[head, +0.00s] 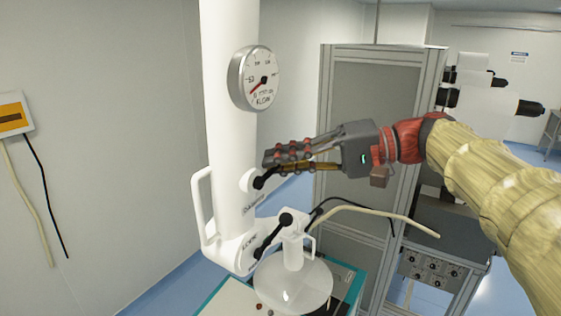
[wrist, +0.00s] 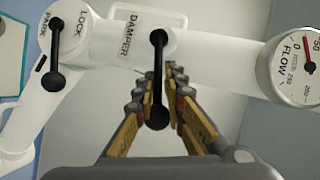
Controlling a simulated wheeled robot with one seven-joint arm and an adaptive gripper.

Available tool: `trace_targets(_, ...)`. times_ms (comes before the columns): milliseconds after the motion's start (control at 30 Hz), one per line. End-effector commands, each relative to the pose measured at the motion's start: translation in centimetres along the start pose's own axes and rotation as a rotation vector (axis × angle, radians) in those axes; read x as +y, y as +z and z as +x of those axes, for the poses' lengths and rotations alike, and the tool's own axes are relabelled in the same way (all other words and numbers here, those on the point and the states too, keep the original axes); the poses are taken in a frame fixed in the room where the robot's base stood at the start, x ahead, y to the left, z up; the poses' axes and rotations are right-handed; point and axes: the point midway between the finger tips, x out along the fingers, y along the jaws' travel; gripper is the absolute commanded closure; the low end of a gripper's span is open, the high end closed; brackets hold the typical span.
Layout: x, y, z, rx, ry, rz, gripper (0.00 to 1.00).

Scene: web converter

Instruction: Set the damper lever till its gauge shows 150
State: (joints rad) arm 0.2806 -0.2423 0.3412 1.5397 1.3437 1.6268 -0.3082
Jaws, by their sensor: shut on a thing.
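The round FLOW gauge (head: 256,77) is on the column above the lever.
A second black lever (wrist: 55,60), labelled LOCK and PARK, is beside the damper lever; it is lower down in the head view (head: 271,235). A white handle (head: 202,205) juts from the column's left. A grey-framed cabinet (head: 326,130) stands behind my gripper.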

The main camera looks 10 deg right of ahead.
Motion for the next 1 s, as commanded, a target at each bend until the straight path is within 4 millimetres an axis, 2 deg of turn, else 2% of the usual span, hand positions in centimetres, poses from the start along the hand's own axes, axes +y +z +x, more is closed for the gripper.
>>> trace_targets(533,-0.4,0.0,0.0,0.006,0.01,-0.03,1.0)
trace_targets(1000,-2.8,0.7,0.1,0.045,0.2,-0.383,1.0)
